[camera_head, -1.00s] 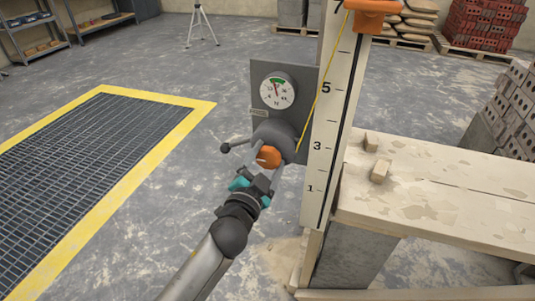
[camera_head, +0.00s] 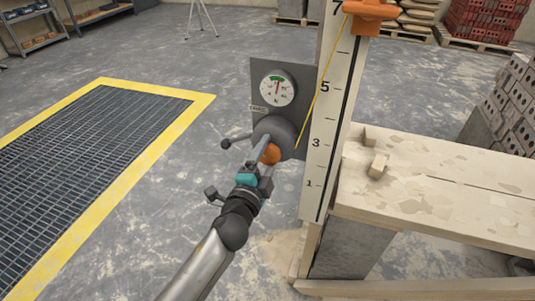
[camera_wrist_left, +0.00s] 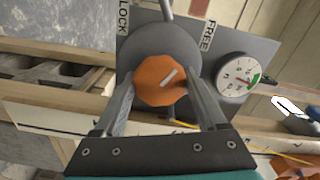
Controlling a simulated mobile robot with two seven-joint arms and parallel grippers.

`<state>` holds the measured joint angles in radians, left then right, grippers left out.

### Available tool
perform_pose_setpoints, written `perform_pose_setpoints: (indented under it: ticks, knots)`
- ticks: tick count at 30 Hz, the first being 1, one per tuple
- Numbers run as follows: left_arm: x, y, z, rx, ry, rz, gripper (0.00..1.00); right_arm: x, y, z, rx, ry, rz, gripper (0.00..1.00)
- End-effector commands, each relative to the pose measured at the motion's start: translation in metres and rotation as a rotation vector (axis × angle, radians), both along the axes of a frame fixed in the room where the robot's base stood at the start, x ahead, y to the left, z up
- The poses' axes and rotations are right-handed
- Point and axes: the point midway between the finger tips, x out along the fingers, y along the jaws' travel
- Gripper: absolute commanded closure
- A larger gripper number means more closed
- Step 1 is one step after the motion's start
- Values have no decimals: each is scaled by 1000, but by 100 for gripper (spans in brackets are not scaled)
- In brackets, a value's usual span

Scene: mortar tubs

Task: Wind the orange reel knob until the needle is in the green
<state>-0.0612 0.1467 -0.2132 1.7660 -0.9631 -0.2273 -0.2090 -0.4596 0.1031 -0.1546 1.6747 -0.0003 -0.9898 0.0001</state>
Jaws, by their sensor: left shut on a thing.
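The orange reel knob (camera_head: 271,154) sits on the front of a round grey reel (camera_head: 283,134) mounted on a grey panel. The gauge also shows in the left wrist view (camera_wrist_left: 240,78), needle toward the green. My right gripper is out of view.
A dark lever with a ball end (camera_head: 226,143) sticks out left of the reel. A yellow cord (camera_head: 318,88) runs up from the reel along a numbered post (camera_head: 326,140) to an orange slider (camera_head: 370,10). A plank bench (camera_head: 450,200) stands right.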

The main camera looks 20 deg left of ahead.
Motion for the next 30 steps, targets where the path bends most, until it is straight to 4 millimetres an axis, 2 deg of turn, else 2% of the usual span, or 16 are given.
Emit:
perform_pose_setpoints:
  ticks: [12,13,19,30]
  knots:
    - [0,-1,0,8,-1,-2,82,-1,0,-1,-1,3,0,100]
    - [0,-1,0,8,-1,-2,24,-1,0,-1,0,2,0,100]
    - [0,-1,0,7,-1,-1,1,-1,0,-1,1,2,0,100]
    - [-5,0,0,5,1,0,0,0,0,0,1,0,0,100]
